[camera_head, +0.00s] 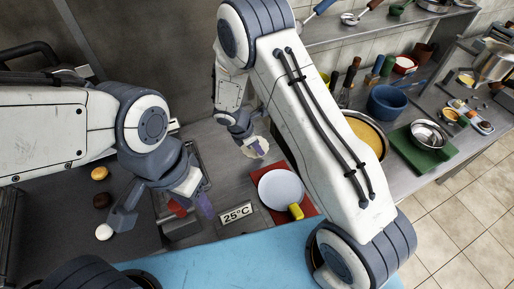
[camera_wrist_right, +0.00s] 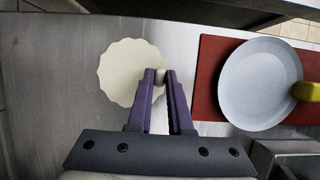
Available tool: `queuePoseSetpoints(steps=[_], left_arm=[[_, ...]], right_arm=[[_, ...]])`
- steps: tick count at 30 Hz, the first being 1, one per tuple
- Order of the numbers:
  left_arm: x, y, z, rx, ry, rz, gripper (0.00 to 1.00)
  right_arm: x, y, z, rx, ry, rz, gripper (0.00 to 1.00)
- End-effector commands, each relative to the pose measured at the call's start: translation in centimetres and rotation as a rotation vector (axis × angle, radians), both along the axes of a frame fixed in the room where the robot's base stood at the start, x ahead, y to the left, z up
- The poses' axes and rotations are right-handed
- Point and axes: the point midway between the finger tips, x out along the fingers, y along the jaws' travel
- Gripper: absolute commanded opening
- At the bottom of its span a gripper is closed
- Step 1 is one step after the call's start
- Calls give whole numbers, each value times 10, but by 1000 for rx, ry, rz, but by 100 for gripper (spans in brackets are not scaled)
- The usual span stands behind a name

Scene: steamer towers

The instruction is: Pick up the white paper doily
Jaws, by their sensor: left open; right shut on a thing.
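The white paper doily (camera_wrist_right: 118,72) is a round, cream-white sheet with a scalloped edge in the right wrist view. My right gripper (camera_wrist_right: 161,77) is shut on the doily's edge, with a small pale bit of it between the fingertips. In the head view the doily (camera_head: 257,156) shows under my right gripper (camera_head: 258,147), partly covered by the fingers. I cannot tell whether it touches the steel counter. My left gripper (camera_head: 191,206) is open, left of the doily near the counter's front.
A white plate (camera_head: 281,189) with a yellow object (camera_head: 296,211) at its edge sits on a red board (camera_head: 305,187). A 25°C sign (camera_head: 236,214) stands in front. Several small round items, including an orange one (camera_head: 100,173), lie on the dark surface at left.

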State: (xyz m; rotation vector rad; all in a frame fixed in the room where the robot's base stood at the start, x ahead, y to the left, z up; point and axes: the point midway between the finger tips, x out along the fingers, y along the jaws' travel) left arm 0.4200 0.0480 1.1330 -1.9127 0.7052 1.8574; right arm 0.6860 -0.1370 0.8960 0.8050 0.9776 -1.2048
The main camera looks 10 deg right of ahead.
Motion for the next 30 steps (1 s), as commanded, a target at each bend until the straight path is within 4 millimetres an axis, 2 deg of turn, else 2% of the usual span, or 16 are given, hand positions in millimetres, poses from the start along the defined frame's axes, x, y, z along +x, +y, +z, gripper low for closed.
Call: queuePoseSetpoints(steps=[5,11,21,24,30], left_arm=[[0,0,-2,0,0,0,50],[0,0,-9,0,0,0,50],[0,0,-26,0,0,-1,50],[0,0,-28,0,0,-1,50],[0,0,-30,0,0,-1,50]], right_arm=[[1,0,9,1,-3,-1,0],[1,0,41,1,-7,0,0],[-76,2,84,1,-3,2,0],[-92,3,95,1,-2,3,0],[-112,4,107,0,-1,1,0]])
